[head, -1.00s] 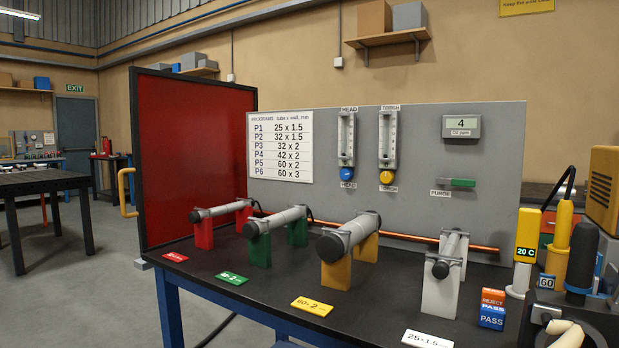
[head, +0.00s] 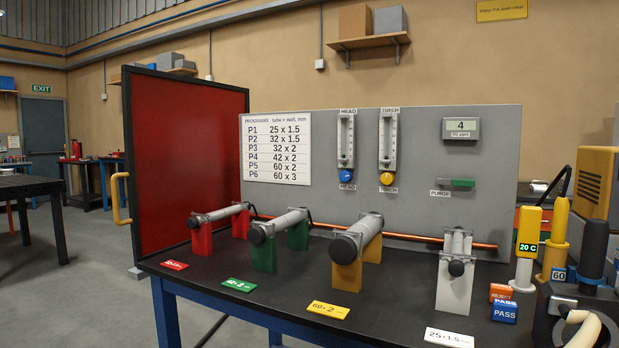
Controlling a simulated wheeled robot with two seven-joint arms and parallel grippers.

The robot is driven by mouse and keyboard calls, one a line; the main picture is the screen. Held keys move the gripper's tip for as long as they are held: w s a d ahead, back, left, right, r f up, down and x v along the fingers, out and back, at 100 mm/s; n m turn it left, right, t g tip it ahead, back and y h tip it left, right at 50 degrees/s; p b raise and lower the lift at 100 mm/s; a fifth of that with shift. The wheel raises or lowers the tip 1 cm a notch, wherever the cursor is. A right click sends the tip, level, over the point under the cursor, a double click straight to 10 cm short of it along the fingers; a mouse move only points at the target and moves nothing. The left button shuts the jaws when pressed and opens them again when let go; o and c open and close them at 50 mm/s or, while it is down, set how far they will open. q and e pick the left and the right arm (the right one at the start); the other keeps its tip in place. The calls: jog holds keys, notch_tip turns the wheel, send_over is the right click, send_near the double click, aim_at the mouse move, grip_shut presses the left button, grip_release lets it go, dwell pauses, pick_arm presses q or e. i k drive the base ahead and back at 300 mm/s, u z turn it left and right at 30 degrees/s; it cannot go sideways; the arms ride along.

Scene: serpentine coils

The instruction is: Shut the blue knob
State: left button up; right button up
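A yellow knob (head: 387,178) sits under the right flowmeter (head: 388,138). I cannot tell from here how far the blue knob is turned. Neither of my grippers shows in the head view.
Tubes on red, green, yellow and white stands line the black bench (head: 290,290) in front of the panel. A red screen (head: 188,165) closes the left side. A yellow instrument (head: 528,235) and other gear crowd the right end. Floor is open at left.

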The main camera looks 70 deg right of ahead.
aim_at(346, 175)
jog(key=i, duration=0.5)
jog(key=z, duration=1.05)
